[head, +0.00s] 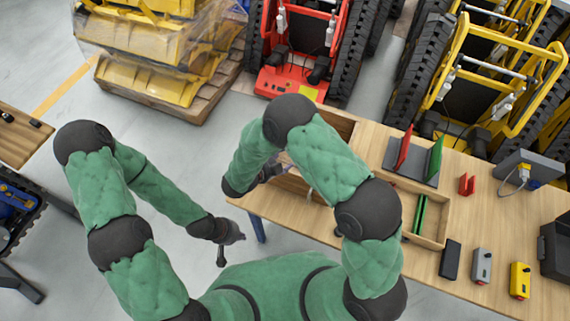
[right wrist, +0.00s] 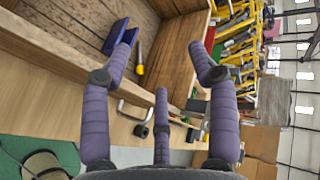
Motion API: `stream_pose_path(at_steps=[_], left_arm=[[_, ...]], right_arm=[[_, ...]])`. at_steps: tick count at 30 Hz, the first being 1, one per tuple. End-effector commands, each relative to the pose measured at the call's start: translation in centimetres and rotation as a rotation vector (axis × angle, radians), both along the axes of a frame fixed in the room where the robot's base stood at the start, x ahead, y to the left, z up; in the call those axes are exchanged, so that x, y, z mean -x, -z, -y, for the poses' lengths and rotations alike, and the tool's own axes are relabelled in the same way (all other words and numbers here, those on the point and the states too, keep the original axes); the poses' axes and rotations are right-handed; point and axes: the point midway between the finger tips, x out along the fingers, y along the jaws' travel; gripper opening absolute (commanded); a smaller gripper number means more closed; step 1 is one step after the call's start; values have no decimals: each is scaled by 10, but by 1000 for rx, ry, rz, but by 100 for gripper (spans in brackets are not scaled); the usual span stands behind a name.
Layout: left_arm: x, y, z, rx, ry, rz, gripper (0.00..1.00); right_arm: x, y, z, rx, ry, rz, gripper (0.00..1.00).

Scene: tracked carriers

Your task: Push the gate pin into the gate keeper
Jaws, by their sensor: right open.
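My right gripper (head: 272,172) is at the near left end of the wooden bench, beside an open wooden box (head: 338,124). In the right wrist view its three fingers (right wrist: 163,72) are spread with nothing between them, facing the box's boards (right wrist: 175,60). A blue channel-shaped piece (right wrist: 116,38) lies inside the box, near the left finger, with a yellow-ended rod (right wrist: 140,62) beside it. A bent metal rod (right wrist: 130,113) with a black end shows below. I cannot tell which part is the gate pin or keeper. My left gripper (head: 232,250) hangs left of the bench; its fingers are unclear.
On the bench (head: 465,225) are a rack with red and green plates (head: 412,165), a tray with green strips (head: 440,240), a red bracket (head: 467,185), and grey (head: 481,265) and yellow (head: 520,280) boxes. Tracked carriers (head: 300,80) stand behind.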

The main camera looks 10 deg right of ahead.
Motion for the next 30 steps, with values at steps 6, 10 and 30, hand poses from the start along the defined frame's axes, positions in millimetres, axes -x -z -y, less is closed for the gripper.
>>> stream_pose_path(at_steps=[6,10,30], left_arm=[[0,28,0,0,0,0,0],[0,42,0,0,0,0,0],[0,85,0,0,0,0,0]], right_arm=[[-16,2,10,-107,30,73,60],[-24,1,17,-186,52,131,60],[-42,-6,39,-498,128,374,60]])
